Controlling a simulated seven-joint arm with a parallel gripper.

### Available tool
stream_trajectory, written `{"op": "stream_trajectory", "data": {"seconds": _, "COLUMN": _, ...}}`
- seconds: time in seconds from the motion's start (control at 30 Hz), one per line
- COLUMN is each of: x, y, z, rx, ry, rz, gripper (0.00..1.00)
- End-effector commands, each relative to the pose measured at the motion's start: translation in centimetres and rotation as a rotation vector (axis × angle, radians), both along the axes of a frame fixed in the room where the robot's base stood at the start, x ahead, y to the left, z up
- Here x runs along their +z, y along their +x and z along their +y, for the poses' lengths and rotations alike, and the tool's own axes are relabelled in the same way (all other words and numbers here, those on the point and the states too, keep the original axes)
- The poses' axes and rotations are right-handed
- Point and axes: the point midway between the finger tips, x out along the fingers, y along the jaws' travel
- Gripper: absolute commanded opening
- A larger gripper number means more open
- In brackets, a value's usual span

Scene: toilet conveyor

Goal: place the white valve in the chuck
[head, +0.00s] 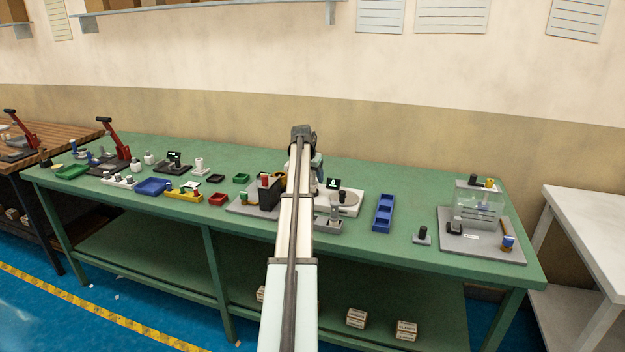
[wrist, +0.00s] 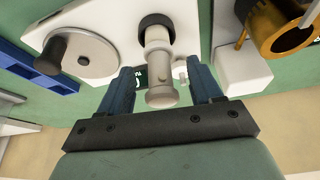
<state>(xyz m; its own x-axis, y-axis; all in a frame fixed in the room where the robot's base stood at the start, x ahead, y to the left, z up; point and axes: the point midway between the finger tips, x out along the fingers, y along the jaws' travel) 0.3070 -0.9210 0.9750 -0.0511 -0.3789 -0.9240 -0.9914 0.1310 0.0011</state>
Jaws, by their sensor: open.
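The white valve (wrist: 158,62) stands in the wrist view with one end inside a dark ring (wrist: 157,21), which looks like the chuck. This ring sits on a white station (wrist: 112,15); how deep the valve sits in it I cannot tell. My gripper (wrist: 160,70) is open, with a blue finger on either side of the valve and visible gaps between. In the head view my own arm hides the valve and most of the gripper; the white station (head: 352,209) shows just right of the arm.
A grey disc with a black knob (wrist: 82,52) is beside the valve on the station. A yellow ring-shaped part (wrist: 285,38) stands on the other side. A blue tray (head: 383,213) lies right of the station. A clear box (head: 478,206) stands further right on the green bench.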

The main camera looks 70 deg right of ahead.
Motion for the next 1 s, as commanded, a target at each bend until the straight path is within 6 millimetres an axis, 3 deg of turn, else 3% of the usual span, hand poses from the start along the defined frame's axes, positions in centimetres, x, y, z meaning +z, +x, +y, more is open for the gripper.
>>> {"op": "stream_trajectory", "data": {"seconds": 0.2, "x": 4.0, "y": 0.2, "z": 1.6, "rx": 0.001, "ry": -0.004, "rz": -0.001, "gripper": 0.64}}
{"op": "stream_trajectory", "data": {"seconds": 0.5, "x": 8.2, "y": 0.5, "z": 3.4, "rx": 0.000, "ry": -0.002, "rz": -0.001, "gripper": 0.64}}
{"op": "stream_trajectory", "data": {"seconds": 0.7, "x": 9.4, "y": 0.5, "z": 3.9, "rx": 0.000, "ry": -0.001, "rz": 0.000, "gripper": 0.64}}
{"op": "stream_trajectory", "data": {"seconds": 1.0, "x": 9.6, "y": 0.5, "z": 3.9, "rx": 0.000, "ry": -0.001, "rz": 0.000, "gripper": 0.64}}
